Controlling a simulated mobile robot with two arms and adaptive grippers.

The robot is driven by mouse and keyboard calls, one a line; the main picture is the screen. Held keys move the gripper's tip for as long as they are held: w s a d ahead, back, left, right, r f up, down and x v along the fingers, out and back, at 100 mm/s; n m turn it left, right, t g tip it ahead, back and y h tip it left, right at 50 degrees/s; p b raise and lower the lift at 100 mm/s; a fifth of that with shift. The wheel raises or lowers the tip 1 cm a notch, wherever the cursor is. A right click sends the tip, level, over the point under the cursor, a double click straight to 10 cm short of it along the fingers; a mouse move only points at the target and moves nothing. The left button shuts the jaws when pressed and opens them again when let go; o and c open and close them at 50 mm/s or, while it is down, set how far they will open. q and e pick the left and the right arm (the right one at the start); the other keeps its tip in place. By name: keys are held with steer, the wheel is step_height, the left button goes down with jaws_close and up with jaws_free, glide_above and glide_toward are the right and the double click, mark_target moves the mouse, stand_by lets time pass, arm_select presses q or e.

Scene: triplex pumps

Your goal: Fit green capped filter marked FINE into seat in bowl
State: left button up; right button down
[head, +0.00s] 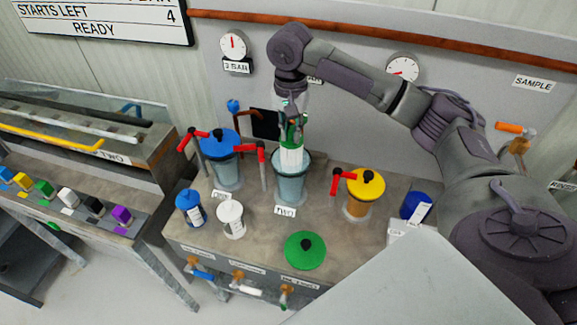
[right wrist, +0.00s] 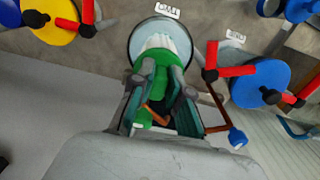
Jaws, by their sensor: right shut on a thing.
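My right gripper (head: 291,128) is shut on the green cap of a white filter (head: 291,157). The filter points down, its lower end at or just inside the mouth of the open middle bowl (head: 290,190), a clear grey one labelled TWO. In the right wrist view my fingers (right wrist: 155,88) grip the green cap, and the white pleated filter (right wrist: 158,42) lies over the round bowl mouth (right wrist: 137,42). How deep it sits, the seat and any FINE marking cannot be made out. My left gripper is not in view.
A blue-lidded bowl (head: 222,145) with red handles stands left, a yellow-lidded bowl (head: 365,185) right. A green lid (head: 305,252) lies in front. A blue-capped (head: 190,208) and a white-capped filter (head: 231,220) stand front left. A blue-capped item (head: 415,206) is at right.

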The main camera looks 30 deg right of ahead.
mark_target(291, 165)
step_height(291, 165, down, 6)
steer(key=shift+f+p, duration=0.1)
steer(key=shift+p, duration=0.3)
step_height(291, 165, down, 5)
steer(key=shift+r+p, duration=0.15)
steer(key=shift+p, duration=0.2)
steer(key=shift+w+f, duration=0.1)
steer(key=shift+f, duration=0.35)
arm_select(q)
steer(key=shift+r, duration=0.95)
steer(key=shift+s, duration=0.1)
arm_select(e)
steer(key=c, duration=1.1)
jaws_free()
steer(key=shift+c, duration=0.2)
step_height(291, 165, up, 12)
steer(key=shift+r+b, duration=0.1)
steer(key=shift+b, duration=0.95)
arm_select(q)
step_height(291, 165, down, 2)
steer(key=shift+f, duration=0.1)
